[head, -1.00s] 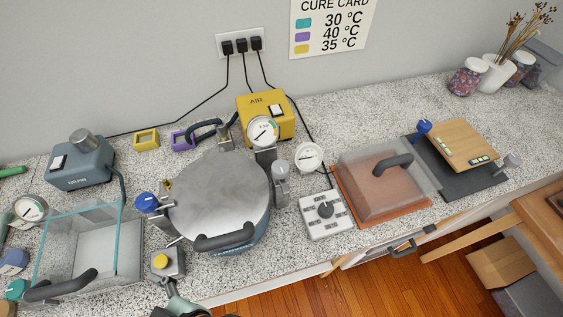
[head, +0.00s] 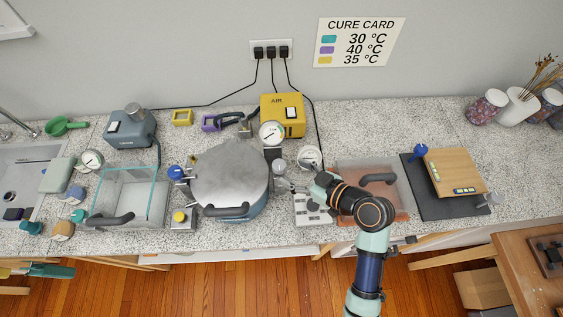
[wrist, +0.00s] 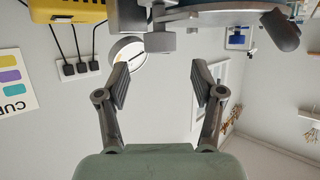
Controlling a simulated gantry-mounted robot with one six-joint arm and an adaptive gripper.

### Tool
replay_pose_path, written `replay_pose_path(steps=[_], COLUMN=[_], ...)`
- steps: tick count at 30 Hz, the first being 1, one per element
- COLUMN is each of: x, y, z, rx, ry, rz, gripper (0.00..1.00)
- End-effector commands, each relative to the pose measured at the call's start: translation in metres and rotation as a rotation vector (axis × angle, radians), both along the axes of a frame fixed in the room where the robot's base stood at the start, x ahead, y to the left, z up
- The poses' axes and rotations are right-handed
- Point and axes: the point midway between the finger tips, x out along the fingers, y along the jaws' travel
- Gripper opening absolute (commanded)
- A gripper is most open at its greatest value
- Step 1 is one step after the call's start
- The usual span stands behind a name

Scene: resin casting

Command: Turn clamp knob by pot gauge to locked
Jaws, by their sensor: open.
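The metal-lidded pot (head: 228,172) stands mid-counter, with its round white gauge (head: 271,133) at the back right of the lid. A grey clamp knob (head: 279,166) sits below that gauge at the pot's right edge. My gripper (head: 287,186) is just in front of and right of this knob, apparently close to it. In the wrist view my gripper (wrist: 158,72) has its fingers spread with nothing between them. A grey clamp block (wrist: 160,42) shows beyond the fingertips, with a gauge (wrist: 126,50) partly hidden behind it. The knob's exact turn is too small to tell.
A dial box (head: 308,207) lies partly under my arm, and a second gauge (head: 309,157) stands behind it. The yellow AIR box (head: 283,115) is behind the pot. A blue knob (head: 176,172) is at the pot's left. A clear-covered orange tray (head: 400,198) is to the right.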

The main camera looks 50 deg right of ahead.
Motion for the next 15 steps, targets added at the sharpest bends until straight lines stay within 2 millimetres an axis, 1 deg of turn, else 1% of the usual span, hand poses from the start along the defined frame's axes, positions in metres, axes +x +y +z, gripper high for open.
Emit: replay_pose_path(steps=[1, 6, 9, 12, 15], x=[0.009, 0.040, 0.053, 0.060, 0.063], y=[0.001, 0.002, 0.002, 0.001, 0.001], z=[-0.003, -0.016, -0.022, -0.025, -0.025], rx=[0.001, 0.001, 0.000, -0.001, -0.001], ry=[0.000, 0.001, 0.001, 0.001, 0.001], rz=[0.004, 0.004, 0.003, 0.001, 0.000], gripper=[0.67, 0.67, 0.67, 0.67, 0.67])
